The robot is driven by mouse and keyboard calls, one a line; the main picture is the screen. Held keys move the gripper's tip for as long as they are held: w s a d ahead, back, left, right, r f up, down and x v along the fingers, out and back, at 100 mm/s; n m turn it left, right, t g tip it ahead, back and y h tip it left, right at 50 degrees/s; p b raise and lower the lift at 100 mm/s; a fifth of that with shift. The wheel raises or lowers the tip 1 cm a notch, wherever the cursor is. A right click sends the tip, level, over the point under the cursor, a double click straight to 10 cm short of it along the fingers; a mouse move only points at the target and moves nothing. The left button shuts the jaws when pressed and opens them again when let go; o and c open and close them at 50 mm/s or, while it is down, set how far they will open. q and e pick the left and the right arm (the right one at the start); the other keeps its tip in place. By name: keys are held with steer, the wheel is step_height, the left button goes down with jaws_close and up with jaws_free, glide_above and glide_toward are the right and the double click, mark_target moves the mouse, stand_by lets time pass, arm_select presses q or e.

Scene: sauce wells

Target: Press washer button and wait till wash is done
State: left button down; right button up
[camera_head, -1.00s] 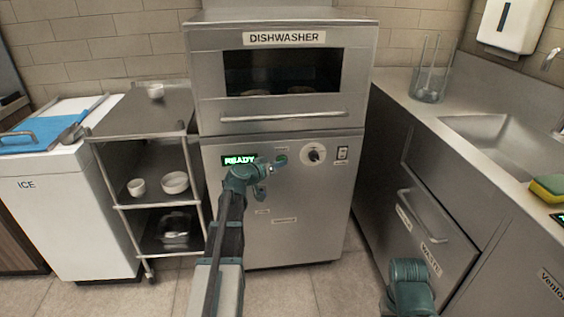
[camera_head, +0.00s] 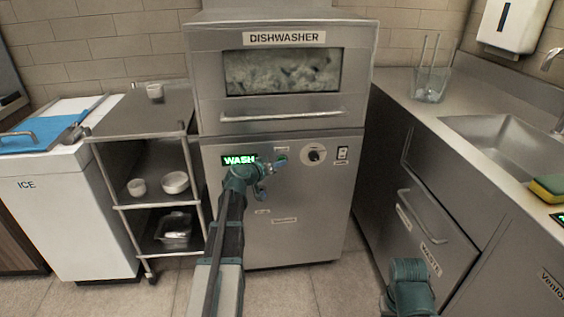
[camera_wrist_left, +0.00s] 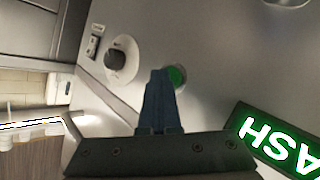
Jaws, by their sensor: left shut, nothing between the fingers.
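The dishwasher (camera_head: 300,215) stands in the middle of the head view. Its green display (camera_head: 239,160) reads "WASH". The window (camera_head: 283,71) is filled with pale, churning foam or spray. The green button (camera_head: 281,158) is on the front panel, right of the display. It also shows in the left wrist view (camera_wrist_left: 177,76), just beyond my fingertips. My left gripper (camera_head: 277,166) is shut and empty, with its tips close to the button; I cannot tell whether they touch it. In the left wrist view its fingers (camera_wrist_left: 158,85) are together. My right arm shows at the lower right, but its fingers do not show.
A dial (camera_head: 314,154) and a switch (camera_head: 342,153) sit right of the button. A shelf cart (camera_head: 155,110) with bowls stands left, beside the white ice bin (camera_head: 75,220). A counter with a sink (camera_head: 490,135) is at the right.

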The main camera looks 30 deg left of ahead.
arm_select(q)
steer(key=shift+s+d, duration=0.35)
steer(key=shift+s, duration=0.2)
steer(key=s+d, duration=0.1)
steer(key=s, duration=0.1)
steer(key=s+d, duration=0.2)
stand_by(0.5)
stand_by(0.6)
